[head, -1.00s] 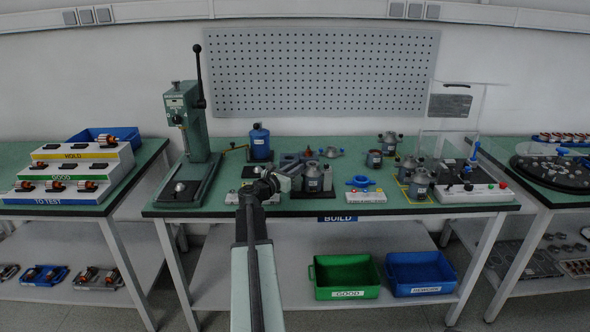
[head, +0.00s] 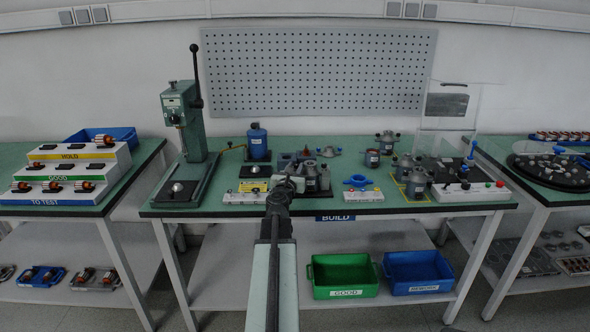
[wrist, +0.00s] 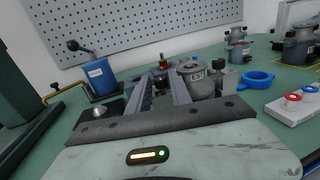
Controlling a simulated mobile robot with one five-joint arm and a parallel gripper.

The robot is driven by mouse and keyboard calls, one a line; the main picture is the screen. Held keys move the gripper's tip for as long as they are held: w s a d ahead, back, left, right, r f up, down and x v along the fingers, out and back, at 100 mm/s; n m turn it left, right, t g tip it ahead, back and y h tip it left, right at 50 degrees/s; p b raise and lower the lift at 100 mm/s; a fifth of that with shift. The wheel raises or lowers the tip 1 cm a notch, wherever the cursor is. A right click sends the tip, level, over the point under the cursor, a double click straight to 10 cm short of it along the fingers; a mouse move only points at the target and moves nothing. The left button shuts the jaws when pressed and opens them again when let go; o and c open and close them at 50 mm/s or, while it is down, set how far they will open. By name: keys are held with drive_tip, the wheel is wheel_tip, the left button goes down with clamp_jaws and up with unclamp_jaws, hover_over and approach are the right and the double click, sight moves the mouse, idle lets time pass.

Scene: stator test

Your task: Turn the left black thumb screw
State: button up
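A grey cylindrical motor housing with a white label stands at the middle of the green bench (head: 312,180); it also shows in the wrist view (wrist: 199,82). A black knob (wrist: 219,64) is on its right side. My gripper (head: 292,182) is at the housing's left side; in the wrist view its two fingers (wrist: 160,84) reach forward, apart from each other. A small dark knob (wrist: 161,81), apparently the left black thumb screw, lies between the fingertips. I cannot tell whether the fingers touch it. In the head view my gripper hides it.
A blue cylinder (head: 258,142) stands behind left, and a green press (head: 185,130) farther left. More grey housings (head: 418,184) stand farther right. A perforated panel (head: 315,70) hangs behind.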

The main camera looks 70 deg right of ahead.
idle(0.3)
drive_tip(key=shift+w+d+m+g, duration=0.1)
drive_tip(key=shift+w+m+g, duration=0.15)
drive_tip(key=shift+m+g, duration=0.5)
drive_tip(key=m+g, duration=0.1)
drive_tip(key=g, duration=0.1)
drive_tip(key=m+g, duration=0.1)
drive_tip(key=g, duration=0.1)
drive_tip(key=shift+w+d+m+g, duration=0.15)
drive_tip(key=shift+w+m+g, duration=0.1)
drive_tip(key=shift+w+g, duration=0.1)
drive_tip(key=w+a+g, duration=0.1)
drive_tip(key=w+a, duration=0.1)
drive_tip(key=a, duration=0.6)
drive_tip(key=w+a+r+n+t, duration=0.1)
drive_tip(key=w+a+n+t, duration=0.2)
drive_tip(key=w, duration=0.5)
drive_tip(key=w+a+r+n+t, duration=0.1)
drive_tip(key=w+a+n+t, duration=0.2)
drive_tip(key=w+n+t, duration=0.2)
drive_tip(key=w+a+r+n+t, duration=0.1)
drive_tip(key=w+a+n+t, duration=0.2)
drive_tip(key=w, duration=0.8)
drive_tip(key=shift+a+r+n+t, duration=0.15)
drive_tip(key=shift+r+n+t, duration=0.15)
drive_tip(key=shift+n+t, duration=0.8)
drive_tip(key=shift+n+g, duration=0.3)
